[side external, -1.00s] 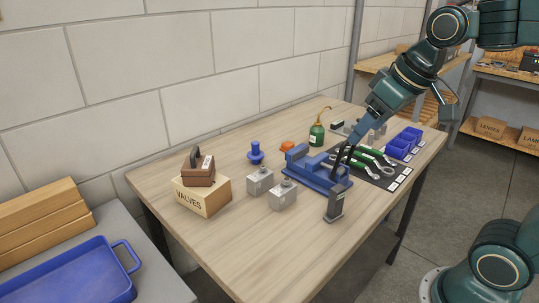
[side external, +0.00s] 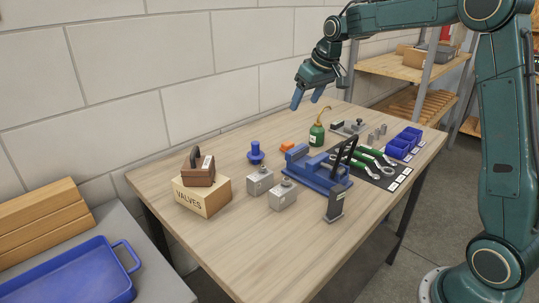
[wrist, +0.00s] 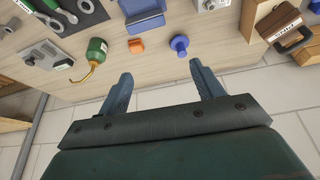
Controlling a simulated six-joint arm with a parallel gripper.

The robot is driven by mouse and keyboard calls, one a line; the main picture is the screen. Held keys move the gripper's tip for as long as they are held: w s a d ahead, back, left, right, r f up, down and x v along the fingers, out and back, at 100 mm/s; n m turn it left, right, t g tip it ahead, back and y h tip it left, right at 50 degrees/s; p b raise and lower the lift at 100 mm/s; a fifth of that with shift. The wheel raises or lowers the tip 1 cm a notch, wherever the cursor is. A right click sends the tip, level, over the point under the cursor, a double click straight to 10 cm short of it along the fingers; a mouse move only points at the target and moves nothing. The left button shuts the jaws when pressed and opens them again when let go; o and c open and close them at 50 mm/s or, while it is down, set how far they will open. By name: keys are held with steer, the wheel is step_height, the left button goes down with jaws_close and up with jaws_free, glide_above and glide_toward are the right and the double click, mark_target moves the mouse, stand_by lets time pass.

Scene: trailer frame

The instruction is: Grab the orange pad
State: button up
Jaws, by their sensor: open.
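The orange pad (side external: 287,145) is a small block lying on the wooden table, between the blue vise (side external: 318,170) and the wall. In the wrist view the orange pad (wrist: 136,46) lies beyond my fingertips, between the green oil can and the blue knobbed piece. My gripper (side external: 307,103) is raised above the back of the table, high over the pad and apart from it. In the wrist view my gripper (wrist: 160,75) shows two blue fingers spread wide with nothing between them.
The green oil can (side external: 317,133) with its thin spout stands just right of the pad. The blue knobbed piece (side external: 256,154) stands to its left. Two grey metal blocks (side external: 259,181) sit in front. The wall (side external: 230,60) is close behind the table.

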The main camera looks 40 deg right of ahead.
steer(key=w+d+f, duration=0.8)
steer(key=d+f, duration=0.1)
steer(key=f, duration=0.1)
steer(key=shift+w+d, duration=0.2)
steer(key=shift+d, duration=0.1)
steer(key=shift+f, duration=0.1)
glide_above(290, 144)
steer(key=s, duration=0.2)
steer(key=shift+a+f, duration=0.15)
steer(key=shift+f, duration=3.75)
steer(key=shift+x, duration=2.6)
steer(key=shift+s, duration=0.15)
steer(key=c, duration=1.1)
